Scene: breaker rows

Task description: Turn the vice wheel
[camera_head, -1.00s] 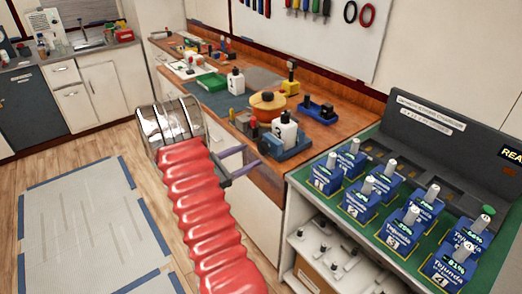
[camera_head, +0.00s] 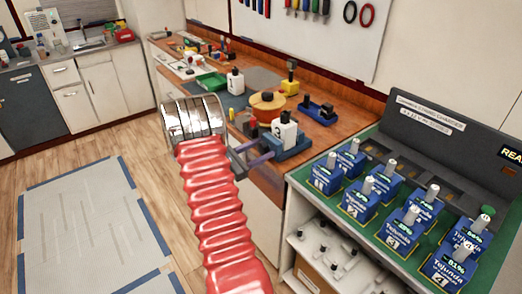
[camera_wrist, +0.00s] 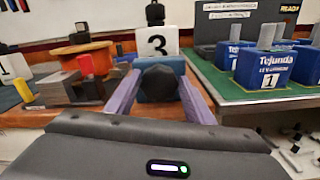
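A blue vice (camera_head: 290,148) stands at the front edge of the wooden bench and holds a white block marked 3 (camera_head: 284,132). In the wrist view the block (camera_wrist: 157,42) rises behind the vice's dark round wheel (camera_wrist: 160,82), which faces the camera. My gripper (camera_wrist: 159,90) is open, with one purple finger on each side of the wheel. Gaps show between fingers and wheel, and I cannot tell whether either touches it farther in. In the head view my gripper (camera_head: 266,147) reaches the vice's front, and the wheel is hard to make out.
A green-topped stand (camera_head: 375,228) with several blue Tejunda breakers (camera_head: 398,233) is to the right of the vice. An orange round object (camera_head: 267,101), a white block marked 1 (camera_head: 235,81) and a blue tool (camera_head: 318,110) sit on the bench.

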